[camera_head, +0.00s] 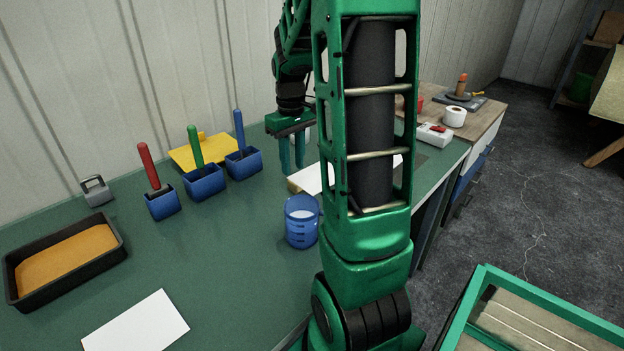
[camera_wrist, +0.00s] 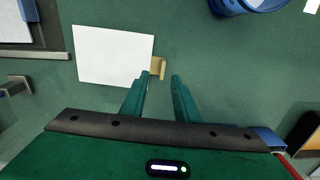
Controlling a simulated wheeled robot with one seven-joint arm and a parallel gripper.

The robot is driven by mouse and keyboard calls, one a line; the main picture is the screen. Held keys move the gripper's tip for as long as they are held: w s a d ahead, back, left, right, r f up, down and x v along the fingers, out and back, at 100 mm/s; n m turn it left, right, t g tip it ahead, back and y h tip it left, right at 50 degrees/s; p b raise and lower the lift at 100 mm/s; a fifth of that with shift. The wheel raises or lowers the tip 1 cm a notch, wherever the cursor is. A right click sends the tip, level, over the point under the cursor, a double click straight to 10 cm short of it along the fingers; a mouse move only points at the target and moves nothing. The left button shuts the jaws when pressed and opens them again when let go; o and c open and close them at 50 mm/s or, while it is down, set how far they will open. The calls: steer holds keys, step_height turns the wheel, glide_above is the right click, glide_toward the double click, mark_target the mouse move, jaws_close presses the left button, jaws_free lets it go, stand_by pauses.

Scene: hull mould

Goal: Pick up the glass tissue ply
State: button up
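A white flat sheet (camera_head: 312,177), which looks like the glass tissue ply, lies on the green bench beyond the blue cup, partly hidden by my arm. It also shows in the wrist view (camera_wrist: 113,55), with a tan tab (camera_wrist: 158,68) at its right edge. My gripper (camera_head: 292,170) points down near the sheet. In the wrist view my gripper (camera_wrist: 160,77) is open and empty, its left fingertip close to the tab; I cannot tell whether they touch. Another white sheet (camera_head: 137,325) lies at the bench's near left.
A blue cup (camera_head: 301,221) stands near the front edge. Blue holders (camera_head: 204,184) with coloured-handled tools and a yellow object (camera_head: 190,150) stand toward the wall. A black tray (camera_head: 68,257) is at left. The bench between is clear.

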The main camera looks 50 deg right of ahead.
mark_target(292, 182)
steer(key=shift+w+a+f, duration=0.1)
steer(key=shift+a+f, duration=0.05)
steer(key=shift+f, duration=1.15)
steer(key=shift+a+f, duration=0.1)
steer(key=shift+f, duration=1.2)
jaws_close()
